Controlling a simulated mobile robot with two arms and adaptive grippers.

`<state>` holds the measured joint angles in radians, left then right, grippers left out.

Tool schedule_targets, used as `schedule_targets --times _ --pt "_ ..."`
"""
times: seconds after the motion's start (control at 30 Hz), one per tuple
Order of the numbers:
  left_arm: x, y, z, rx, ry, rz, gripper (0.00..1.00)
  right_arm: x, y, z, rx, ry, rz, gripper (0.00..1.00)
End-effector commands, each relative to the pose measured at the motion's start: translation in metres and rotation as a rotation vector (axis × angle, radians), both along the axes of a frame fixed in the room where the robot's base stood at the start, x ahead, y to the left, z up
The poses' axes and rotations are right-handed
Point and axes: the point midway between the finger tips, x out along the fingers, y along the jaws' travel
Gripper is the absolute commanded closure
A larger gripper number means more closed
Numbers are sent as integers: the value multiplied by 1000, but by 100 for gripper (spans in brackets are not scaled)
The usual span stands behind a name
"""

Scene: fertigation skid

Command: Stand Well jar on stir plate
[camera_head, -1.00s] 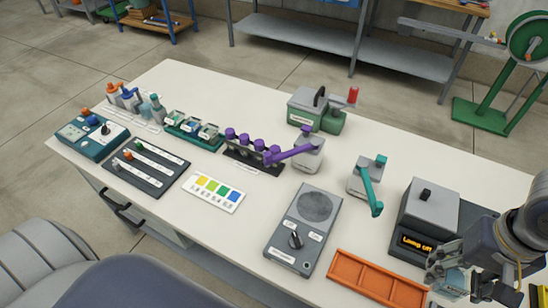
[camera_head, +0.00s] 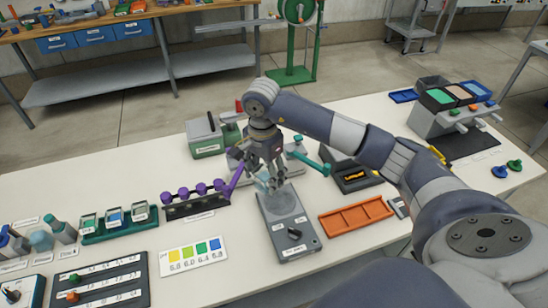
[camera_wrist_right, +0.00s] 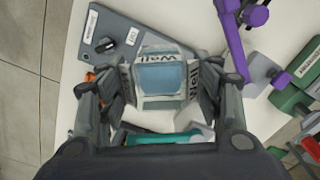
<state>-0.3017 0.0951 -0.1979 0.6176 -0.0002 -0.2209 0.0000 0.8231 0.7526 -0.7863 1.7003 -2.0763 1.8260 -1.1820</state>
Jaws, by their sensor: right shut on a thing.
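My right gripper (camera_head: 268,182) is shut on the Well jar (camera_head: 263,184), a small clear jar with bluish contents. In the right wrist view the jar (camera_wrist_right: 162,78) sits between both fingers, with "Well" labels on its sides. The stir plate (camera_head: 288,221) is a grey box with a dial at its near end. The jar is over the plate's far, round-topped end, which the gripper partly hides. The plate (camera_wrist_right: 112,42) also shows behind the jar in the right wrist view. I cannot tell whether the jar touches it. My left gripper is not in view.
An orange tray (camera_head: 356,216) lies right of the stir plate. A purple-handled rack (camera_head: 190,209) and a colour chart (camera_head: 193,255) are to its left. A teal-handled device (camera_head: 310,161) and a green-grey unit (camera_head: 206,137) stand behind. White table shows between them.

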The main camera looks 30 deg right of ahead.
Motion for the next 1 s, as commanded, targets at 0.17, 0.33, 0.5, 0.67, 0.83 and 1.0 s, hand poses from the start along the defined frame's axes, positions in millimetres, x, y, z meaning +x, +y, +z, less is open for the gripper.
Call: schedule_targets --times 0.17,0.33,0.5,0.67,0.83,1.0 --pt "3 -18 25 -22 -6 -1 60 14 -42 -14 -1 4 -381 66" --pt "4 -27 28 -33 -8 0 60 17 -57 -25 0 -3 -513 66" --pt "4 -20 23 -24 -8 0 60 17 -58 -32 0 -4 -521 66" --pt "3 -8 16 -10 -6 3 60 17 -57 -44 1 -2 -520 66" --pt "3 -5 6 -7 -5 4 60 17 -58 -60 0 -4 -518 66" --pt "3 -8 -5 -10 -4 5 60 17 -57 -77 1 -2 -517 66"
